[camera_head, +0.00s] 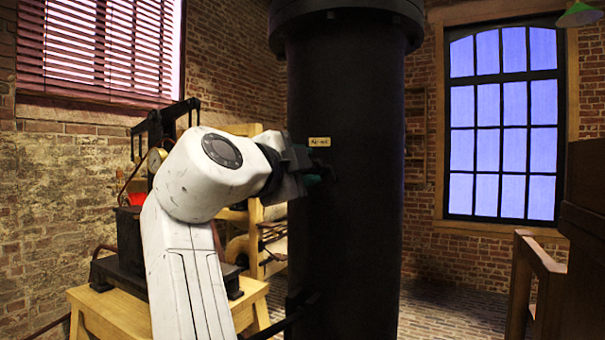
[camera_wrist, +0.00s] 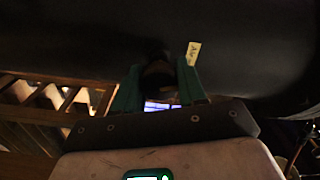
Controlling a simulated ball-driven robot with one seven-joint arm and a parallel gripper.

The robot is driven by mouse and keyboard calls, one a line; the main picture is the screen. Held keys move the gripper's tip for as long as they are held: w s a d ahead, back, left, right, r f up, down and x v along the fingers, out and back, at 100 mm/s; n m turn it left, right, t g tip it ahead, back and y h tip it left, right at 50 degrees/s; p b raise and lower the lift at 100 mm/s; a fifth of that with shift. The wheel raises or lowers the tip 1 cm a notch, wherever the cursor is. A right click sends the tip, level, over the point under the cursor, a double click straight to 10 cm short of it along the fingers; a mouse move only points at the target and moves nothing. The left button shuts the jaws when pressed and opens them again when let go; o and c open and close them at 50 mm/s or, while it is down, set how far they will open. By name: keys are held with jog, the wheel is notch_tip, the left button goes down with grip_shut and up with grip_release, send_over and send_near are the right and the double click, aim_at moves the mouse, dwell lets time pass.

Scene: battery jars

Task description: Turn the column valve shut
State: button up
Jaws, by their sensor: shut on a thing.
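The tall black column (camera_head: 345,240) stands upright in the middle of the head view and fills the top of the wrist view as a dark curved surface. A small yellowish label (camera_head: 319,142) is on it, and it also shows in the wrist view (camera_wrist: 194,53). The dark valve (camera_wrist: 157,74) sits between the green fingers of my gripper (camera_wrist: 160,88) in the wrist view. My gripper is shut on it, right against the column, just below the label. In the head view the wrist partly hides the valve, and its exact turn angle cannot be told.
A wooden table (camera_head: 115,312) with a black press-like machine (camera_head: 130,235) stands left, behind my arm. Wooden shelving (camera_head: 236,222) is between it and the column. A wooden railing (camera_head: 540,262) is at the right. Brick floor (camera_head: 450,300) is open between column and railing.

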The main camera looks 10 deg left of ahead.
jog(key=shift+d+f+m+b, duration=0.1)
jog(key=shift+m+b, duration=0.3)
jog(key=shift+m, duration=1.5)
jog(key=o, duration=1)
jog(key=shift+s, duration=0.1)
jog(key=b+v, duration=0.1)
jog(key=v, duration=0.9)
jog(key=shift+s+b, duration=0.3)
